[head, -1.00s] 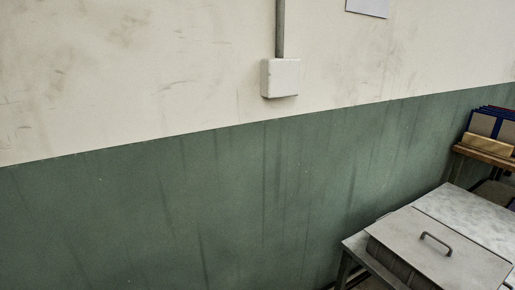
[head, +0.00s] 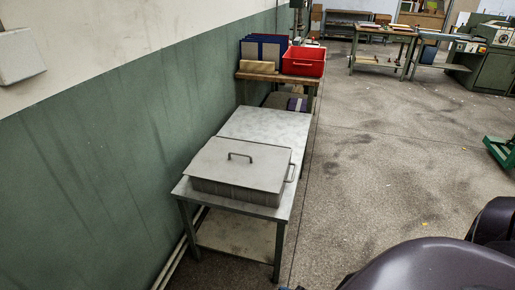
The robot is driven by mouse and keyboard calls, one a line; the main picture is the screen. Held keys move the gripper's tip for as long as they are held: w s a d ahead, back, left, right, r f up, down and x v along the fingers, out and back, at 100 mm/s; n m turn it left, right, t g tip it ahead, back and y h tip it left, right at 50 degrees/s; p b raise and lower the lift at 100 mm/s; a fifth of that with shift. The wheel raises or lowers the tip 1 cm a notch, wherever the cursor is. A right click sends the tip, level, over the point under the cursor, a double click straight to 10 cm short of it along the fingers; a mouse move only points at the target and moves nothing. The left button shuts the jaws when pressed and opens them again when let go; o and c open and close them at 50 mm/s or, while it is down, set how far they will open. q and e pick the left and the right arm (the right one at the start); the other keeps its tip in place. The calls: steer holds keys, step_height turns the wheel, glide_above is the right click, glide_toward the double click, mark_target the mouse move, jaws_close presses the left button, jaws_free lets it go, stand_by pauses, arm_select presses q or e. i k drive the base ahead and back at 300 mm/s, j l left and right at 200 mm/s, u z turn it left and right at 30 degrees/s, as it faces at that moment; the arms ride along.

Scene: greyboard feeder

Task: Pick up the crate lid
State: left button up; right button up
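The crate lid (head: 220,164) is a flat grey plate with a raised bar handle (head: 240,157) on top. It lies on a grey crate (head: 232,191), whose side handle (head: 291,172) shows at the right. The crate stands at the near end of a low metal table (head: 262,127) against the green wall. Neither of my grippers shows in the head view, and nothing is touching the lid.
A wooden bench (head: 293,80) with a red bin (head: 304,61) and upright blue-edged boards (head: 264,48) stands behind the metal table. Open concrete floor (head: 390,160) lies to the right. A green stand (head: 499,150) is at the far right edge.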

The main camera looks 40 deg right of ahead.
mark_target(252, 165)
steer(key=z, duration=1.15)
